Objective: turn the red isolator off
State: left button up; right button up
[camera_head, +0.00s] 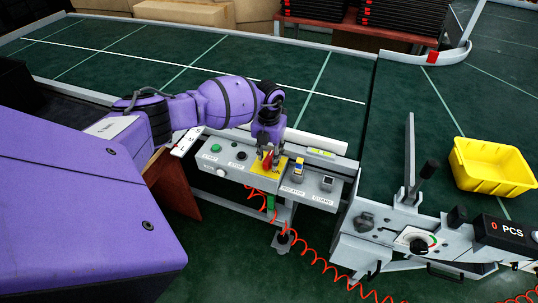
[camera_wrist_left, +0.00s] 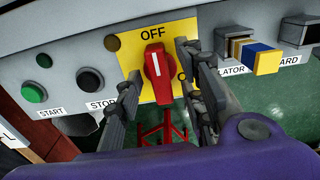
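The red isolator knob (camera_head: 267,162) is on a yellow plate (camera_head: 256,168) on the front control panel. In the left wrist view the red isolator (camera_wrist_left: 158,88) has its white line nearly upright, pointing to the word OFF at the top of the yellow plate (camera_wrist_left: 183,30). The lettering at the plate's right is mostly hidden by a finger. My left gripper (camera_head: 267,150) is at the knob, and in the left wrist view its fingers (camera_wrist_left: 158,68) stand apart on both sides of it, with narrow gaps showing. My right gripper is in neither view.
A green start button (camera_wrist_left: 34,92) and a black stop button (camera_wrist_left: 91,80) are left of the isolator. A blue and yellow connector (camera_wrist_left: 262,58) is close on its right. A red coiled cable (camera_head: 312,255) hangs below. A yellow bin (camera_head: 490,165) stands on the belt at right.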

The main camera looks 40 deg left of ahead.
aim_at(269, 156)
pick_arm(q)
notch_tip(269, 156, up, 12)
dwell(0.6)
